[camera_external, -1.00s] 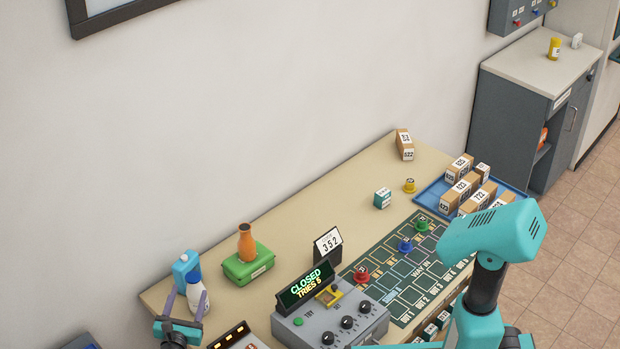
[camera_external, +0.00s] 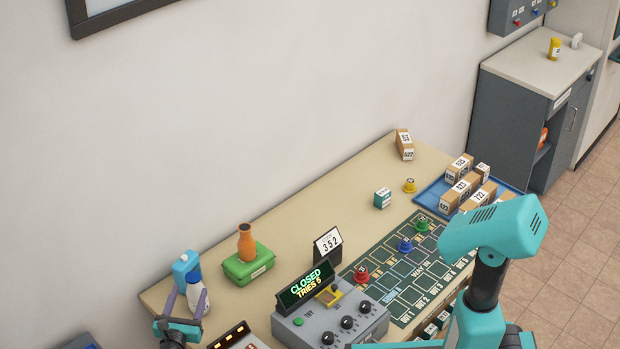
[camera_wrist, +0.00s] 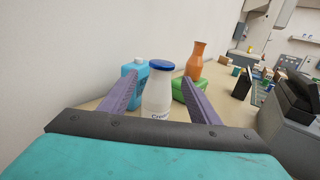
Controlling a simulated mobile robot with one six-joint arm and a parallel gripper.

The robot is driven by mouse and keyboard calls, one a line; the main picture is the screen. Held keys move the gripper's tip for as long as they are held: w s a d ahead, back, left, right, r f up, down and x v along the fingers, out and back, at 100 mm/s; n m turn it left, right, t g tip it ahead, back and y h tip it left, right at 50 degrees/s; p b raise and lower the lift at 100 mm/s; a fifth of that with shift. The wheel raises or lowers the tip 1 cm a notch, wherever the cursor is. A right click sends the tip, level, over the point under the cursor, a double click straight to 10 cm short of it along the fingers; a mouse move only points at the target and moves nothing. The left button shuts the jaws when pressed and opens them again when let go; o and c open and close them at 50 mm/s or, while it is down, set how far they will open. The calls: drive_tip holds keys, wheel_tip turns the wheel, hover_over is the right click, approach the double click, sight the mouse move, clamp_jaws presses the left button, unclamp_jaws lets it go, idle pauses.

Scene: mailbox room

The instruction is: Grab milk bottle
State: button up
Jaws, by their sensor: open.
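A white milk bottle (camera_external: 197,297) with a blue cap stands at the near left end of the table. In the wrist view the milk bottle (camera_wrist: 158,94) stands upright between the purple fingers of my gripper (camera_wrist: 163,92), with part of a printed label showing at its lower edge. My gripper (camera_external: 188,301) is open, its fingers on either side of the bottle. I cannot tell whether either finger touches it. The bottle's base is hidden behind my gripper.
A light blue carton (camera_external: 184,265) stands close behind the bottle. A green box (camera_external: 246,268) with an orange bottle (camera_external: 246,242) on it is to the right. A grey control box (camera_external: 330,312) stands farther right. The wall runs along the table's back.

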sight(191, 287)
drive_tip(key=shift+w+d+p, duration=0.15)
drive_tip(key=shift+w+p, duration=0.05)
drive_tip(key=shift+w, duration=0.95)
drive_tip(key=shift+w+d+p, duration=0.15)
drive_tip(key=shift+w+p, duration=0.05)
drive_tip(key=shift+w, duration=0.95)
drive_tip(key=shift+w, duration=0.15)
drive_tip(key=w, duration=0.1)
drive_tip(key=w+p, duration=0.1)
drive_tip(key=w, duration=0.1)
drive_tip(key=w+p, duration=0.1)
drive_tip(key=w, duration=0.1)
drive_tip(key=shift+d, duration=0.4)
drive_tip(key=shift+s, duration=0.1)
clamp_jaws()
